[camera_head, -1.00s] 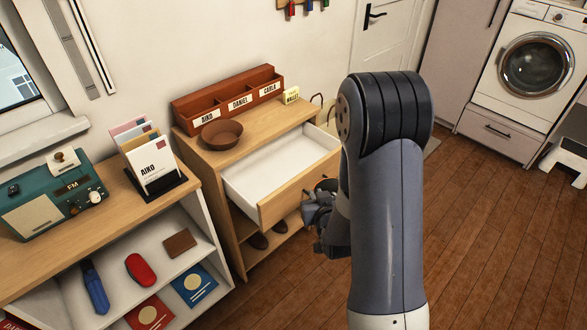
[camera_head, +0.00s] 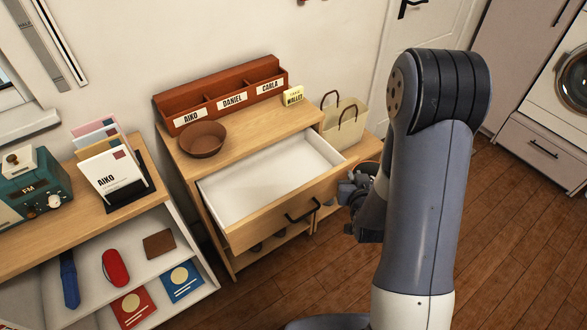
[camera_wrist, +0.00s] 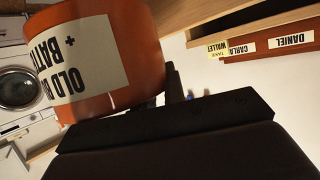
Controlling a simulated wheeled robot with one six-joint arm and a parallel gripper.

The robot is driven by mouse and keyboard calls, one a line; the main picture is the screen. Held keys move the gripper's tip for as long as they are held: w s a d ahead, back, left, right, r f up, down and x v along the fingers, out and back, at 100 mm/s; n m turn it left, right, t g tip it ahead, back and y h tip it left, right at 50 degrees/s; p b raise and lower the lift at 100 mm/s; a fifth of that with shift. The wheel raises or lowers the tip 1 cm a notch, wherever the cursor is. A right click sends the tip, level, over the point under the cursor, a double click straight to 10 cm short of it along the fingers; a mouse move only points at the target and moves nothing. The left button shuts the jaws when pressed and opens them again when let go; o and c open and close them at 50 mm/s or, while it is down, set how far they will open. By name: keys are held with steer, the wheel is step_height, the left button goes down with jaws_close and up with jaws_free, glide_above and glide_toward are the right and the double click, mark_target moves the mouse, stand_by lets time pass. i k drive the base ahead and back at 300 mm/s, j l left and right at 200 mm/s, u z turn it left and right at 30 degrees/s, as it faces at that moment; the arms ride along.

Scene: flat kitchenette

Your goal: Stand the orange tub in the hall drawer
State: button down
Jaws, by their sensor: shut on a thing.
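The orange tub (camera_wrist: 140,50) fills the upper left of the wrist view, with a pale label reading "OLD ... + BAT...". My gripper (camera_wrist: 165,105) is shut on it; the fingers are mostly hidden behind the dark gripper body. The hall drawer (camera_head: 262,185) is pulled out, white inside and empty where I can see. Its wooden front has a black handle (camera_head: 303,212).
On the cabinet top stand a brown bowl (camera_head: 202,139), a red-brown name organiser (camera_head: 222,97) and a small yellow wallet sign (camera_head: 293,95). A beige bag (camera_head: 345,118) is behind the drawer's right side. A shelf with a letter holder (camera_head: 112,175) stands left. Floor is clear at right.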

mark_target(273, 199)
steer(key=i+l, duration=0.45)
steer(key=l, duration=0.15)
steer(key=i+l, duration=0.45)
steer(key=l, duration=0.15)
steer(key=i+l, duration=0.9)
steer(key=l, duration=0.25)
steer(key=i+l+u, duration=0.4)
steer(key=l, duration=0.15)
steer(key=i+l+u, duration=0.15)
steer(key=l, duration=0.15)
steer(key=u, duration=2.5)
steer(key=j, duration=0.1)
